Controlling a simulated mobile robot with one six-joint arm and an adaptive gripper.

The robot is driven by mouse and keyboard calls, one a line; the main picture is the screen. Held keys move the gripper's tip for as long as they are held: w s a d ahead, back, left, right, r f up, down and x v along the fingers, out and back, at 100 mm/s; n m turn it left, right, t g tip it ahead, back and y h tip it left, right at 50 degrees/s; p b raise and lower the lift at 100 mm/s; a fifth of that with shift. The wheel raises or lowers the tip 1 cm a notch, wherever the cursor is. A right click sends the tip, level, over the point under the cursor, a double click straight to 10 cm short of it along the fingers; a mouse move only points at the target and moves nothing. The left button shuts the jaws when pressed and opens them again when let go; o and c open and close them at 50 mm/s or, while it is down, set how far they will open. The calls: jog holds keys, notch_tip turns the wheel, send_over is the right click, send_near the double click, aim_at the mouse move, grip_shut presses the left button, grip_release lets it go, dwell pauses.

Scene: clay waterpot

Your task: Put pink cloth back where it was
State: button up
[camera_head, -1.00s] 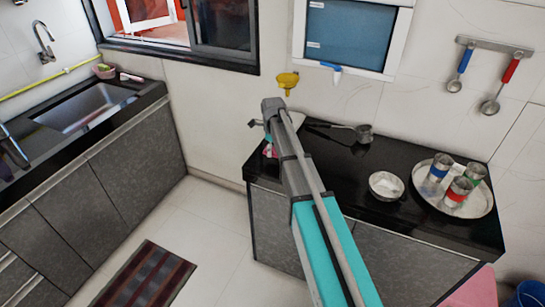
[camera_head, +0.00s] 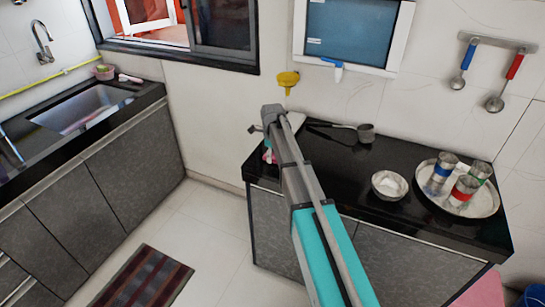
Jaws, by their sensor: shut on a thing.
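My arm reaches up the middle of the picture to the left end of the black counter (camera_head: 335,180). Its wrist joint is near the counter's back left corner. My gripper (camera_head: 267,146) is mostly hidden behind the arm. It is shut on what looks like the pink cloth (camera_head: 268,155), of which only a small pink patch shows at the arm's left side, by the counter's left edge. The rest of the cloth is hidden, and I cannot tell whether it touches the counter.
A long-handled pan (camera_head: 364,133), a bowl (camera_head: 389,185) and a round steel tray (camera_head: 487,204) with several cups stand on the counter. A yellow funnel (camera_head: 288,81) and two ladles hang on the wall. A sink counter (camera_head: 60,150) stands left. Floor between is clear, with a striped mat (camera_head: 145,278).

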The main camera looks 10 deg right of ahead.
aim_at(273, 155)
jog(key=shift+f, duration=0.15)
jog(key=o, duration=1)
jog(key=shift+o, duration=0.2)
notch_tip(273, 155, up, 12)
jog(key=p, duration=1.2)
jog(key=shift+r, duration=0.2)
jog(key=s+n, duration=2.5)
jog(key=s, duration=0.4)
jog(key=shift+s+d, duration=0.15)
